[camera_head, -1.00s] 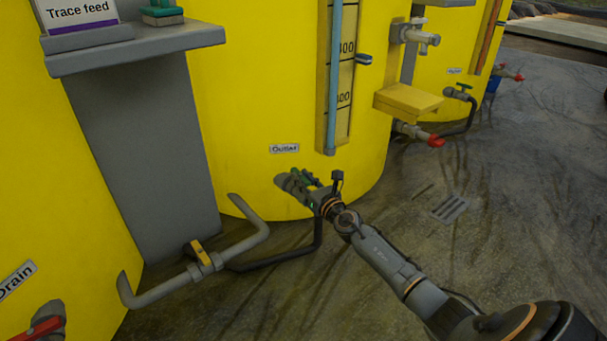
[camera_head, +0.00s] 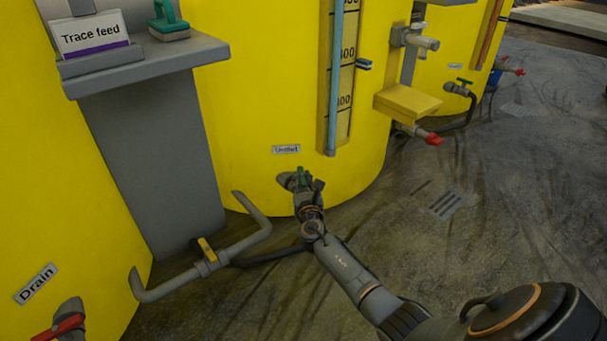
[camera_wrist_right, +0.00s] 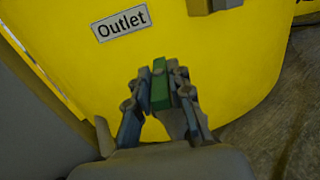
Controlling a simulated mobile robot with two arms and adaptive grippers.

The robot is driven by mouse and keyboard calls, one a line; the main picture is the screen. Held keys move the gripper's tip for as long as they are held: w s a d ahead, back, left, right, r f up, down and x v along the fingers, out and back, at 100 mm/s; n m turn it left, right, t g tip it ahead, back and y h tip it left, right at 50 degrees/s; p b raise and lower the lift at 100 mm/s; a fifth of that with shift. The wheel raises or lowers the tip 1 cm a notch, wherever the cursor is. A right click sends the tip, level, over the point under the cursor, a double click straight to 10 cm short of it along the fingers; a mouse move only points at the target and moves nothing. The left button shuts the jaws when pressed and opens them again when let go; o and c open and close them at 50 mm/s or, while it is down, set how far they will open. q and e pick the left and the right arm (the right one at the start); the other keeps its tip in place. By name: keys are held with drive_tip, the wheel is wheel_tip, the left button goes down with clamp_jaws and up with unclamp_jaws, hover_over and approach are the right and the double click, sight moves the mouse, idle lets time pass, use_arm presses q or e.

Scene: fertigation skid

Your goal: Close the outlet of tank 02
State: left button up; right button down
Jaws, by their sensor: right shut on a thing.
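The outlet valve has a green handle (camera_head: 301,176) low on the front of the middle yellow tank (camera_head: 255,110). An "Outlet" label (camera_head: 286,149) is just above it. In the right wrist view the green handle (camera_wrist_right: 159,85) stands between the two fingers. My right gripper (camera_wrist_right: 161,76) is shut on the handle; it also shows in the head view (camera_head: 304,182). The valve body is mostly hidden behind the gripper. No tank number can be read. My left gripper is not in view.
A grey pipe with a yellow-handled valve (camera_head: 207,250) links the left and middle tanks, close left of my gripper. A red-handled drain valve (camera_head: 62,326) is at the lower left. A grey shelf (camera_head: 150,64) juts out above. The floor to the right is open.

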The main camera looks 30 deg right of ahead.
drive_tip(key=m+h, duration=0.1)
drive_tip(key=m+g+h, duration=0.1)
drive_tip(key=shift+w+a+g+h, duration=0.15)
drive_tip(key=shift+a+g+h, duration=0.15)
drive_tip(key=shift+h, duration=0.1)
drive_tip(key=shift+w+f+m+g+h+b, duration=0.15)
drive_tip(key=shift+m+g+h+b, duration=0.4)
drive_tip(key=shift+m+g+h, duration=0.45)
drive_tip(key=m+g+h+b, duration=0.2)
drive_tip(key=b, duration=0.1)
drive_tip(key=m+g+h+b, duration=0.1)
drive_tip(key=m+g+b, duration=0.1)
drive_tip(key=g, duration=0.1)
drive_tip(key=shift+w+a+f+h+b, duration=0.15)
drive_tip(key=shift+h+b, duration=0.25)
drive_tip(key=m+g+b, duration=0.1)
drive_tip(key=g+b, duration=0.1)
drive_tip(key=m+g+h+b, duration=0.1)
drive_tip(key=b, duration=0.1)
drive_tip(key=shift+w+r+g, duration=0.1)
drive_tip(key=shift+r+g, duration=0.2)
drive_tip(key=shift+g, duration=0.1)
drive_tip(key=shift+m, duration=0.3)
drive_tip(key=c, duration=1.3)
unclamp_jaws()
